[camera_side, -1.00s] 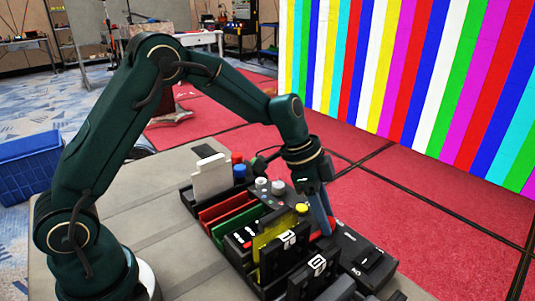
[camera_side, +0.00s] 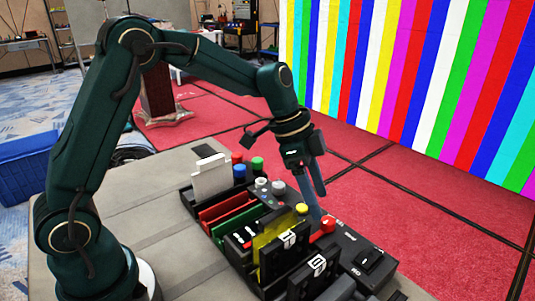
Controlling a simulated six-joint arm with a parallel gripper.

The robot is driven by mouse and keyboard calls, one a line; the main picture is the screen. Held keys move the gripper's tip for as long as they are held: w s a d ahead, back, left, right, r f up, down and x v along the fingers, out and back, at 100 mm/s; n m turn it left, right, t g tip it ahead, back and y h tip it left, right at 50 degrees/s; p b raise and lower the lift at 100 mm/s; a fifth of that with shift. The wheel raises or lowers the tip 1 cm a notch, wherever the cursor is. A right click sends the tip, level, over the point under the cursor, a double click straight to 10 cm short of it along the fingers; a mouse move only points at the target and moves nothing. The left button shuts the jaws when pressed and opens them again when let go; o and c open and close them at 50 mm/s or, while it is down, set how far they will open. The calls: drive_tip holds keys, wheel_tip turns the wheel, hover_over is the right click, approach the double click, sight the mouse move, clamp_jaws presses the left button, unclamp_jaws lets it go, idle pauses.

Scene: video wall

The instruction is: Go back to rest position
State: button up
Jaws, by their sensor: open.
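My gripper (camera_side: 318,188) hangs at the end of my dark green arm, above the back right part of the black device on the table. Its long fingers point down and slightly right, and it is open with nothing seen between the fingers. A red round knob (camera_side: 328,224) on the black control box (camera_side: 350,250) is just below and right of the fingertips. A yellow knob (camera_side: 302,208) stands to the left of them. I cannot tell whether the fingertips touch anything.
A rack holds a white card (camera_side: 210,178), red and green slots (camera_side: 228,205), a yellow translucent plate (camera_side: 265,240) and black numbered blocks (camera_side: 284,255). Red, blue and green knobs (camera_side: 257,163) stand behind. The grey table (camera_side: 150,190) is clear at left. A striped video wall (camera_side: 430,70) stands behind.

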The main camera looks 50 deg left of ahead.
drive_tip(key=s+a+r+n+t+y, duration=0.1)
drive_tip(key=s+r+t, duration=0.2)
drive_tip(key=s+r, duration=0.6)
drive_tip(key=s+a+f+n+y, duration=0.2)
drive_tip(key=s+a+f+n, duration=0.1)
drive_tip(key=s+n, duration=0.7)
drive_tip(key=shift+s+a+f+y, duration=0.15)
drive_tip(key=shift+s+a+y, duration=0.25)
drive_tip(key=shift+a, duration=0.4)
